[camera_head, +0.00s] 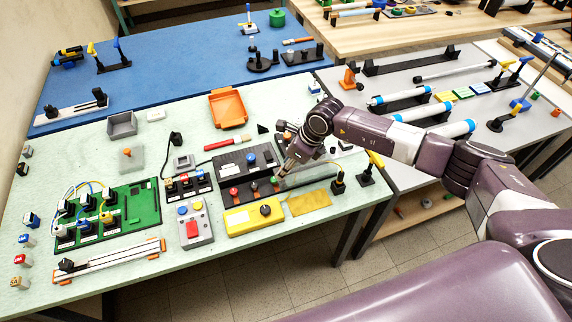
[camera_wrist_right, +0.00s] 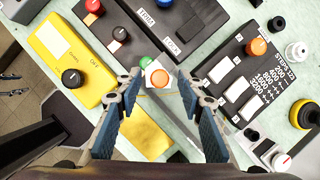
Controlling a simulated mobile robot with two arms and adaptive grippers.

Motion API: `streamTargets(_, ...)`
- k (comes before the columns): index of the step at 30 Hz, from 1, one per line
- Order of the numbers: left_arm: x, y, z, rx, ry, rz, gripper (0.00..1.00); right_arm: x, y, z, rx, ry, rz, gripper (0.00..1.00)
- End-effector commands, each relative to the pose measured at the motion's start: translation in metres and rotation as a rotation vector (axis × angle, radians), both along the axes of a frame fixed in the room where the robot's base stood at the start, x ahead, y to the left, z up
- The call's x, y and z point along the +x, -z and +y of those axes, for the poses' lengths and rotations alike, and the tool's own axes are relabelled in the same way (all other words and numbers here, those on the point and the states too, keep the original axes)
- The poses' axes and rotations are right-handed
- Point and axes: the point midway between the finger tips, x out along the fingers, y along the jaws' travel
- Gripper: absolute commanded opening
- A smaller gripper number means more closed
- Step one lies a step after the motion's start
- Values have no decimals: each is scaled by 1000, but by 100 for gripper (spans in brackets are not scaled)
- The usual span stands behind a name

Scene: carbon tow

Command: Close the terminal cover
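My right gripper (camera_head: 281,170) is over the box's right end. In its wrist view the gripper (camera_wrist_right: 159,90) is open, with an orange button on a white block (camera_wrist_right: 157,66) showing between its fingers. My left gripper is out of view.
A yellow box (camera_head: 244,219) with a black knob stands in front. In the wrist view, a labelled switch box (camera_wrist_right: 238,78) is at the right. A red-handled tool (camera_head: 226,142) and orange tray (camera_head: 228,108) lie behind. Free green surface shows at the table's left.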

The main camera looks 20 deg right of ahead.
Motion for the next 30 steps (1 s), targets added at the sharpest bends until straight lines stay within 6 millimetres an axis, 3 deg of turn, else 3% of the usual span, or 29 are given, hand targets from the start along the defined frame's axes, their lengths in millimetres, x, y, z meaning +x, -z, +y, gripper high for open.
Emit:
streamTargets(5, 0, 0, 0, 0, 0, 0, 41, 0, 0, 0, 0, 0, 0, 34)
streamTargets(15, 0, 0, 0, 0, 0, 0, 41, 0, 0, 0, 0, 1, 0, 0)
streamTargets(25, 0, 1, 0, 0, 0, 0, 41, 0, 0, 2, 2, 1, 0, 0)
streamTargets(30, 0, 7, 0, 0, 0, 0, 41, -1, 1, 21, 2, -3, -1, 0)
